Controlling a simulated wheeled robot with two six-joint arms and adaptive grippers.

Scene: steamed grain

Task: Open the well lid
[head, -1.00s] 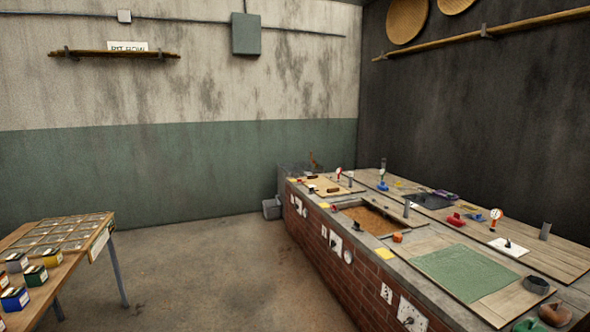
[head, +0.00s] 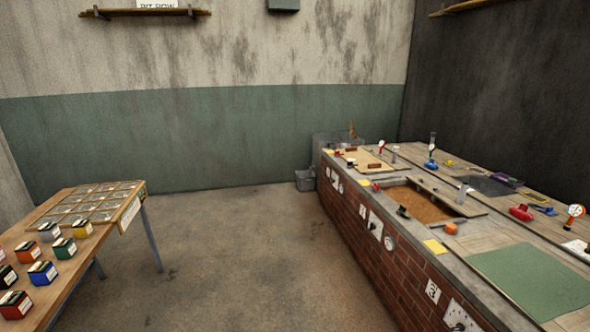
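No thing in the head view can be told for sure as the well lid. A grey round-looking vessel (head: 338,142) stands beyond the far end of a brick counter (head: 385,243), with a small brown upright piece at its top. It is too small and far to tell whether a lid covers it. In the counter top, one pit (head: 420,208) is open and shows orange-brown grain. Wooden boards (head: 500,242) cover other parts of the top. Neither of my grippers is in view.
A green mat (head: 530,281) lies on the near boards. A dark panel or opening (head: 487,185) lies farther back. A grey box (head: 305,180) sits on the floor by the counter's far end. A wooden table (head: 40,245) with several small boxes stands left. The floor (head: 235,260) between is clear.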

